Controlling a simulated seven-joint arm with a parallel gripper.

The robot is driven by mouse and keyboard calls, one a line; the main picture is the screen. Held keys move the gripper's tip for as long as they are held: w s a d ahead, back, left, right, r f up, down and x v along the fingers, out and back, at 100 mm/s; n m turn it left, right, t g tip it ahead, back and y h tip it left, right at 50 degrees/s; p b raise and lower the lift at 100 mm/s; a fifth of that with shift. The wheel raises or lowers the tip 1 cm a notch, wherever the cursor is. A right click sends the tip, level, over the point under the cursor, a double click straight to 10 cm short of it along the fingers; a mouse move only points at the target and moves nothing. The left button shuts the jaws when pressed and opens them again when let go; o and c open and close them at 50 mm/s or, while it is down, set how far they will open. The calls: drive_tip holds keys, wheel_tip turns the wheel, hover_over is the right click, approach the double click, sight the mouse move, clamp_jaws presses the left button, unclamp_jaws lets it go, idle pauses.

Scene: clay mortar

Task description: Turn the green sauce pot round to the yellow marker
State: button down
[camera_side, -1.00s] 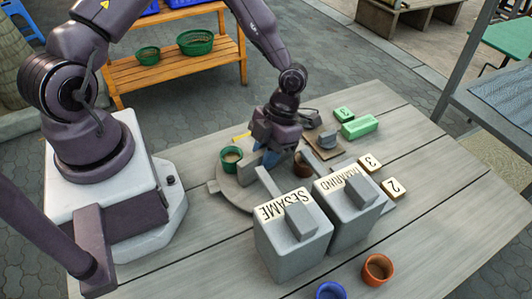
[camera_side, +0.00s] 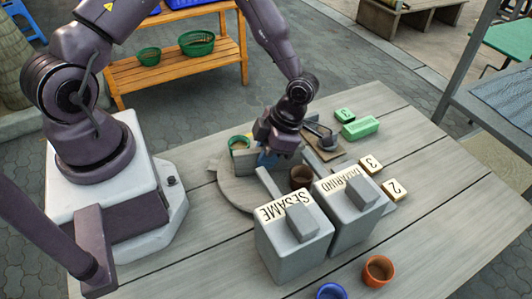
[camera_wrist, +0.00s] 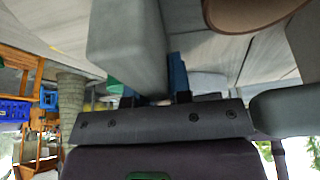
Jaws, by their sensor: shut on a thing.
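The green sauce pot (camera_side: 240,143) stands on the round grey turntable (camera_side: 237,191), on its far left side. A trace of yellow shows at the pot, where the yellow marker lies; the marker is mostly hidden. A brown pot (camera_side: 301,177) stands on the near right of the turntable. My gripper (camera_side: 270,157) is low over the turntable, shut on a grey upright divider (camera_side: 247,160). In the wrist view the divider (camera_wrist: 125,45) rises between the blue fingertips (camera_wrist: 155,78). A bit of green shows left of it.
Two grey boxes, SESAME (camera_side: 293,240) and TAMARIND (camera_side: 350,208), stand close in front of the turntable. Number tiles (camera_side: 370,164), a green block (camera_side: 360,128) and a small grey-handled thing (camera_side: 325,142) lie to the right. Orange (camera_side: 378,270) and blue (camera_side: 331,291) pots stand at the front.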

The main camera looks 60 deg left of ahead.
drive_tip(key=shift+a+r+m+y, duration=0.1)
drive_tip(key=shift+m+y, duration=0.6)
drive_tip(key=shift+m, duration=1)
drive_tip(key=shift+m+t, duration=0.3)
drive_tip(key=shift+m, duration=0.1)
drive_tip(key=c, duration=1)
unclamp_jaws()
drive_tip(key=shift+c, duration=0.2)
drive_tip(key=v, duration=1.3)
